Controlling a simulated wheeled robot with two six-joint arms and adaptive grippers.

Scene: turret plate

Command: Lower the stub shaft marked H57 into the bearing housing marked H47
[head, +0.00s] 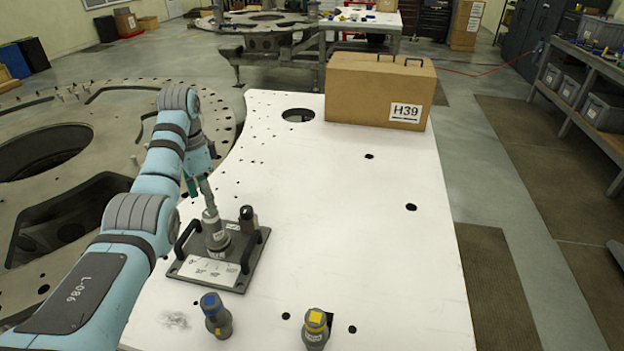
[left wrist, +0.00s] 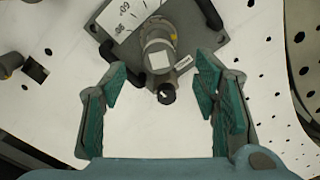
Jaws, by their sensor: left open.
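A light grey stub shaft (head: 212,224) stands upright in a round bearing housing (head: 217,244) on a dark plate; I cannot tell how deep it sits. Their marks are too small to read. My left gripper (head: 204,188) is above the shaft, pointing down. In the left wrist view its two green-padded fingers (left wrist: 160,80) are open. The shaft (left wrist: 158,58) lies between and slightly beyond them, apart from both, with a pale square on its top. A small black-ended part (left wrist: 166,92) sticks out beside it. My right gripper is not in view.
The dark plate (head: 238,272) has two black handles and a dark peg (head: 248,218). A cardboard box marked H39 (head: 365,92) stands at the back. The table's right side is clear.

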